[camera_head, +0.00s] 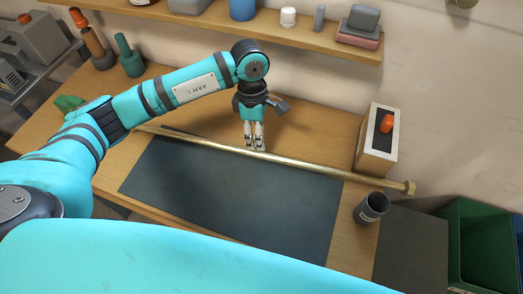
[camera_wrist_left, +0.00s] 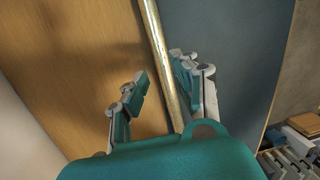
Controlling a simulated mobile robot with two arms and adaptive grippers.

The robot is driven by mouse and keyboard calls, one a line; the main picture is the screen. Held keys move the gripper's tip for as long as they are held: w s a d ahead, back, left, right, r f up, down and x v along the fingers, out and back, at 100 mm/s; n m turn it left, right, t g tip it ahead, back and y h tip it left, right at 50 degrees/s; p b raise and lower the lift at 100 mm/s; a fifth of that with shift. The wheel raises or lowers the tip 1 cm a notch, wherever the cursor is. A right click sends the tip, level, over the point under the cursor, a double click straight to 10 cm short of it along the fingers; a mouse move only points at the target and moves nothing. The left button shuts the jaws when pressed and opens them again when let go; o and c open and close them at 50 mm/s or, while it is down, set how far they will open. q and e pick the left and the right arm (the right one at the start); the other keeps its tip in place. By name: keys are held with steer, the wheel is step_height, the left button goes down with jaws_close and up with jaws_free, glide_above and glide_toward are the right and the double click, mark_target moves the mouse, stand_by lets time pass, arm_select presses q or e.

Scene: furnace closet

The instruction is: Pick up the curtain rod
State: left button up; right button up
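The curtain rod (camera_head: 320,168) is a long brass-coloured bar with a knob at its right end. It lies slantwise across the workbench, along the back part of the dark mat (camera_head: 215,190). My left gripper (camera_head: 255,146) points down at the rod near its middle. In the left wrist view the rod (camera_wrist_left: 160,50) runs between the two spread fingers of the left gripper (camera_wrist_left: 158,68). The gripper is open, and the rod looks closer to the right finger. I cannot tell whether they touch. My right gripper is not in view.
A box with an orange item (camera_head: 375,150) stands behind the rod's right part, and a dark cup (camera_head: 371,208) stands in front of it. Bottles (camera_head: 130,58) stand at the back left. A shelf (camera_head: 280,30) with containers hangs above. A green bin (camera_head: 480,245) is at right.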

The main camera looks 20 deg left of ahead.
mark_target(261, 153)
arm_select(q)
steer(key=shift+s+d+f+p, duration=0.1)
steer(key=shift+s+f+p, duration=0.1)
steer(key=shift+f+p, duration=0.15)
steer(key=f, duration=0.1)
steer(key=f+p, duration=0.1)
steer(key=d+f, duration=0.1)
steer(key=shift+s+f+p, duration=0.25)
steer(key=shift+f+p, duration=0.05)
steer(key=shift+p, duration=0.1)
steer(key=shift+f, duration=0.6)
jaws_close()
steer(key=shift+r, duration=0.1)
